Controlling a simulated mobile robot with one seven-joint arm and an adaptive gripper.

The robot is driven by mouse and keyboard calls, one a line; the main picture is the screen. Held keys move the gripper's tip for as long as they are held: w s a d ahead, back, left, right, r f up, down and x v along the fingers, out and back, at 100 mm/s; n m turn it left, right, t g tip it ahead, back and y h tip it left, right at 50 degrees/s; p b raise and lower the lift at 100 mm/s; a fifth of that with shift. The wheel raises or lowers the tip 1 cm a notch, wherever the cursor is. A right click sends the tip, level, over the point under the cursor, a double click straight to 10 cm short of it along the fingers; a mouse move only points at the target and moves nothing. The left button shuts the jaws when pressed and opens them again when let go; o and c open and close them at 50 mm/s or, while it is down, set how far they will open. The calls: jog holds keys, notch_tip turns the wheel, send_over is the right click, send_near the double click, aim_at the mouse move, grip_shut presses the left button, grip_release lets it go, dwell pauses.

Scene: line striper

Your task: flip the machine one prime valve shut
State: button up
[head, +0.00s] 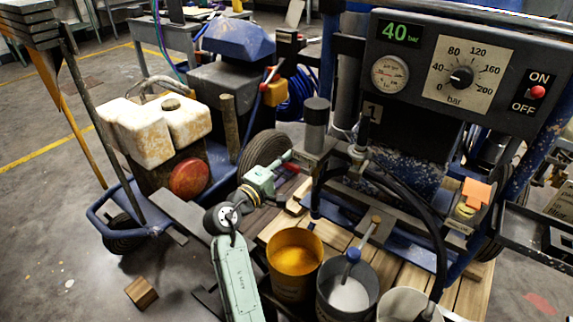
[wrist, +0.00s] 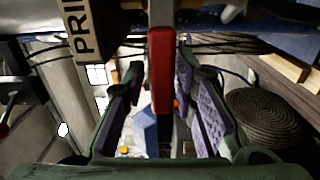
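The prime valve's red lever handle (wrist: 160,85) stands upright in the wrist view, between the two fingers of my gripper (wrist: 160,68). The fingers are spread with gaps on both sides of the handle, and I see no clear contact. The valve body is mostly hidden. Machine one's panel (head: 465,72) reads 40 bar.
A yellow paint bucket (head: 294,252) and a white paint bucket (head: 348,290) stand below and right of my gripper. A black hose (head: 425,215) curves down on the right. A second machine (head: 240,80) with a black wheel (head: 265,150) stands close on the left. Open floor (head: 60,230) lies further left.

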jog(key=shift+o, duration=0.9)
jog(key=v, duration=1.2)
